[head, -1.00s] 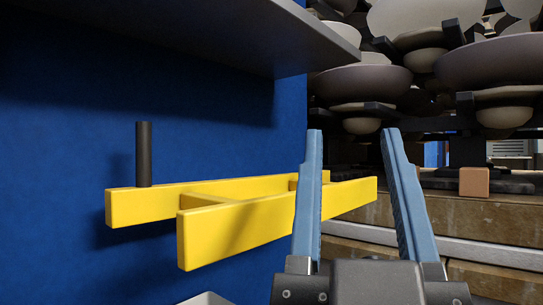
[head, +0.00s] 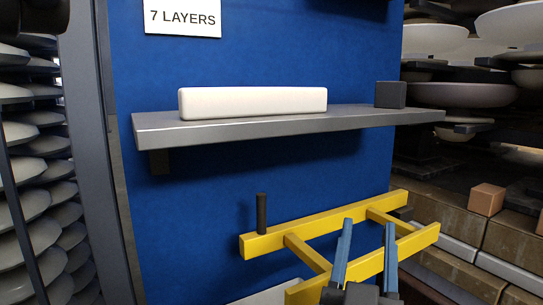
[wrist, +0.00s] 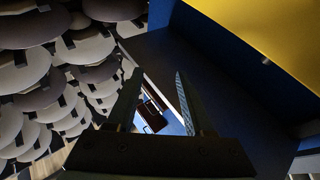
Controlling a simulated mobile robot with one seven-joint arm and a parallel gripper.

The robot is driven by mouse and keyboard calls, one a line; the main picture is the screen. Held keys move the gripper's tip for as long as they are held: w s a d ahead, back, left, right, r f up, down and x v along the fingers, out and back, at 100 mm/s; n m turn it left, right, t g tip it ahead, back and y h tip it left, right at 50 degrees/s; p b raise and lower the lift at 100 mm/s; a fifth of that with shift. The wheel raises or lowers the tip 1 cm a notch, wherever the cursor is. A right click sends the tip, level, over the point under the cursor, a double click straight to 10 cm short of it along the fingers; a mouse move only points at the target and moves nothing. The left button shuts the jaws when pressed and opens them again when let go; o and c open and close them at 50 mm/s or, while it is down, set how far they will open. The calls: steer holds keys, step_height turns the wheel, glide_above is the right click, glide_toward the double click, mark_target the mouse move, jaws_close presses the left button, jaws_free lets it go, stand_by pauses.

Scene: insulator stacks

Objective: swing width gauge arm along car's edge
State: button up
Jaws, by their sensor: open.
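The yellow width gauge arm (head: 270,241) is a frame of two rails with crosspieces, in front of the blue wall in the head view. A dark upright peg (head: 262,213) stands near its left end. Its right end reaches toward the car (head: 440,220), with brick layers and pale insulator discs above. My gripper (head: 368,224) is open, with blue fingers apart in front of the front rail. I cannot tell whether they touch it. In the wrist view, the open fingers (wrist: 157,72) have nothing between them, and a yellow surface (wrist: 270,35) fills the upper right.
A grey shelf (head: 225,131) juts from the blue wall above the gauge arm. It carries a white bar (head: 252,102) and a dark block (head: 390,94). An orange-brown block (head: 486,199) sits on the car's edge. Stacked discs (head: 35,180) stand at the left.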

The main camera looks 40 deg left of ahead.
steer(key=s+a+n+g+y+p, duration=0.15)
steer(key=a+g+p, duration=0.25)
steer(key=a+p, duration=0.7)
steer(key=n+g+y+p, duration=0.1)
steer(key=g+y+p, duration=0.1)
steer(key=p, duration=0.8)
glide_toward(263, 203)
steer(key=w+a+f, duration=0.1)
steer(key=a, duration=0.1)
steer(key=shift+h, duration=0.25)
steer(key=b+x, duration=0.1)
steer(key=x, duration=1.1)
steer(key=shift+w+d+f+b, duration=0.15)
steer(key=shift+d+f+b, duration=0.05)
steer(key=shift+f+b, duration=0.1)
jaws_close()
